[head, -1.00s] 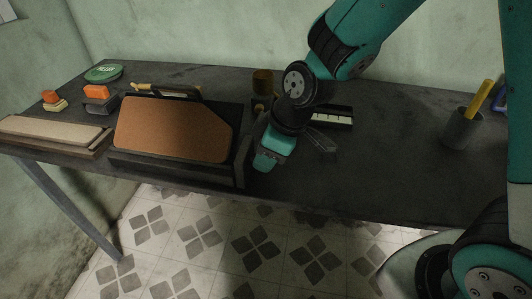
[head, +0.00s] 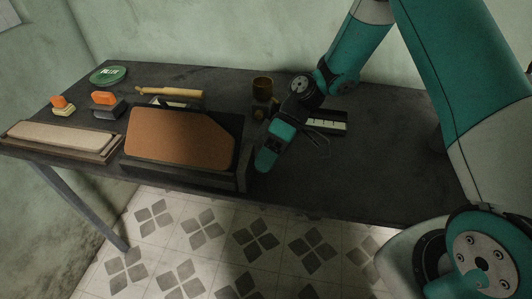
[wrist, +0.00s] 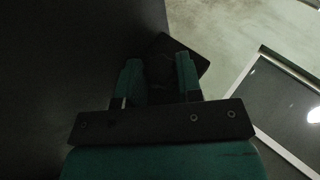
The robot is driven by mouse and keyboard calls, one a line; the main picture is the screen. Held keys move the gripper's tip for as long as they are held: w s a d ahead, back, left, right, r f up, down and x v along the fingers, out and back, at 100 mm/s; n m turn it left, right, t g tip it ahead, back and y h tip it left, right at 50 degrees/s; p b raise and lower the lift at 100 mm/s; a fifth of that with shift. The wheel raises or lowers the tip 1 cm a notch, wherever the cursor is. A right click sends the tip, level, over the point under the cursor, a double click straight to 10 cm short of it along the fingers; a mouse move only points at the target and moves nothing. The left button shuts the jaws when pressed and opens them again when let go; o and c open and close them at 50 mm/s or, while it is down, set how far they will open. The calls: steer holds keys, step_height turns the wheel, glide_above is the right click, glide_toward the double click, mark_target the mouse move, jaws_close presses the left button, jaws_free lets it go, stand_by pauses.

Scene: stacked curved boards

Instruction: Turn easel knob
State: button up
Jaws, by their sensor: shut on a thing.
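The easel (head: 243,180) is a dark stand on the table, with a brown board (head: 180,138) lying on its sloped face. My gripper (head: 266,162) is at the easel's right side, pointing down toward the front. The knob cannot be made out in the head view, where my gripper covers that side. In the wrist view my two teal fingers (wrist: 159,70) are on either side of a dark block-like thing (wrist: 162,48), which appears to be the knob; they are closed on it. Contact is too dark to see clearly.
A pale board stack (head: 60,138) lies left of the easel. Orange-topped blocks (head: 103,98), a green round tin (head: 108,75), a wooden-handled tool (head: 170,92) and a brown cup (head: 262,87) stand behind. The front-right tabletop is clear.

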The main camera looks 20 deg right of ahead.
steer(key=g+y+p, duration=0.1)
steer(key=m+g+y, duration=0.1)
steer(key=g, duration=0.1)
steer(key=shift+w+d+f+g+y+p, duration=0.1)
steer(key=shift+f+g+y+p, duration=0.1)
steer(key=shift+g+y+p, duration=0.15)
stand_by(0.3)
steer(key=o, duration=0.9)
